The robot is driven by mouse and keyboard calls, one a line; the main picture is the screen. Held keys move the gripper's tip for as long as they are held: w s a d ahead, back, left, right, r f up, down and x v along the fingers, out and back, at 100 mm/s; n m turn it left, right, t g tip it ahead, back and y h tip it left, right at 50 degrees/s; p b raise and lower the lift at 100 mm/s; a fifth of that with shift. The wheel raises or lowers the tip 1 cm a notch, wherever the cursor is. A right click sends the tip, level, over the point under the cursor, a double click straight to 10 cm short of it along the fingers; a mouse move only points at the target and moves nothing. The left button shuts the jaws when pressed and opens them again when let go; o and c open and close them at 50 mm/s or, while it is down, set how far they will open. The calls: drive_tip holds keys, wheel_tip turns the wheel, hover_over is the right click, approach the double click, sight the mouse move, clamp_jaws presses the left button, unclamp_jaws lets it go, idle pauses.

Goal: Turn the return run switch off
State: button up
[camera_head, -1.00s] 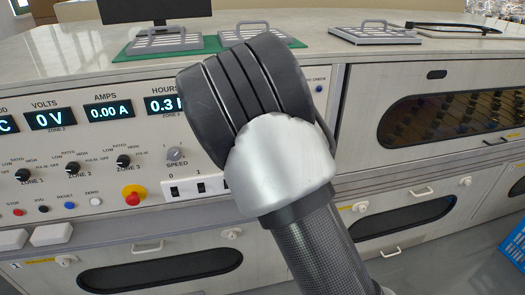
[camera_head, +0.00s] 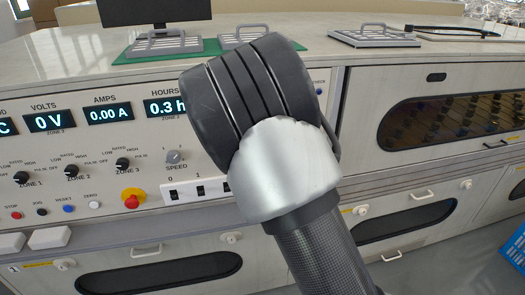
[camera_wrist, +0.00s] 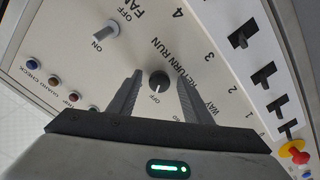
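The return run switch (camera_wrist: 159,81) is a dark round knob on the white panel, beside the upside-down RETURN RUN lettering in the wrist view. An OFF mark shows just below it; its pointer direction is too small to tell. My gripper (camera_wrist: 158,76) is open, with one dark finger on each side of the knob and gaps visible between them. I cannot tell how far the fingertips are from the panel. In the head view my arm hides the switch and the gripper fingers.
The fan switch (camera_wrist: 105,35) is up and left in the wrist view. Rocker switches (camera_wrist: 264,75) and a red-and-yellow stop button (camera_wrist: 294,152) lie to the right. In the head view, the speed knob (camera_head: 174,157) and stop button (camera_head: 133,198) are left of my arm.

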drive_tip(key=p+v, duration=1.7)
drive_tip(key=shift+s, duration=0.25)
drive_tip(key=shift+w+d+r, duration=0.1)
drive_tip(key=shift+r, duration=0.05)
idle(0.6)
